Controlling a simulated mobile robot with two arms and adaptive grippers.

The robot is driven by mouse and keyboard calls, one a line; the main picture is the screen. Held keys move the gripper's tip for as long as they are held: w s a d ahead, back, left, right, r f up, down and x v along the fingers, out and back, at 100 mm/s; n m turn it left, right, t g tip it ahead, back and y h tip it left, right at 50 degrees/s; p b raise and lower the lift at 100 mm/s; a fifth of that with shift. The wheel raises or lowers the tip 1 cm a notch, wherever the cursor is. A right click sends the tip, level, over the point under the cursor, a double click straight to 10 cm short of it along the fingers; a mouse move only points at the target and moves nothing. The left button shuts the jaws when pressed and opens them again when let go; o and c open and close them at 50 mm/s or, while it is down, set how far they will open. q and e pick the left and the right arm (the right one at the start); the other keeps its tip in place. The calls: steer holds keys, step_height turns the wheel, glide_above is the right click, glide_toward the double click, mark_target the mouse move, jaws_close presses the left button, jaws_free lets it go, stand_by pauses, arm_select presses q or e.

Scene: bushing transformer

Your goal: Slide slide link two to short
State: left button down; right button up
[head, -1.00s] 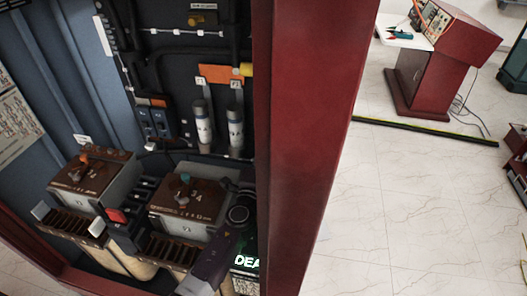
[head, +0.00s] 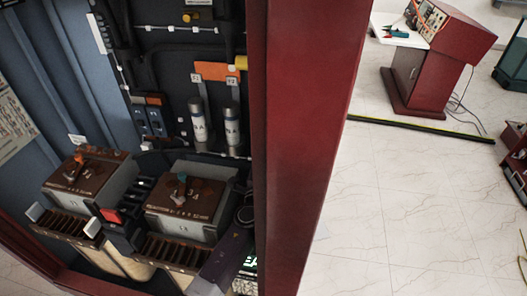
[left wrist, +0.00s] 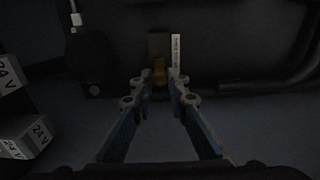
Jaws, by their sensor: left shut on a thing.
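In the head view the gripper's fingers are hidden; only a dark part of my arm shows low by the red post. My right gripper is in neither view.
A red cabinet post (head: 305,130) bounds the opening on the right. Two brown-topped boxes (head: 95,172) (head: 205,197) and two white cylinders (head: 232,125) stand inside. White 24 V blocks (left wrist: 22,138) are left in the wrist view; a dark pipe (left wrist: 270,85) runs right.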

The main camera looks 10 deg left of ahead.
arm_select(q)
steer(key=c, duration=1.9)
jaws_free()
steer(key=shift+d, duration=0.25)
steer(key=s, duration=1.2)
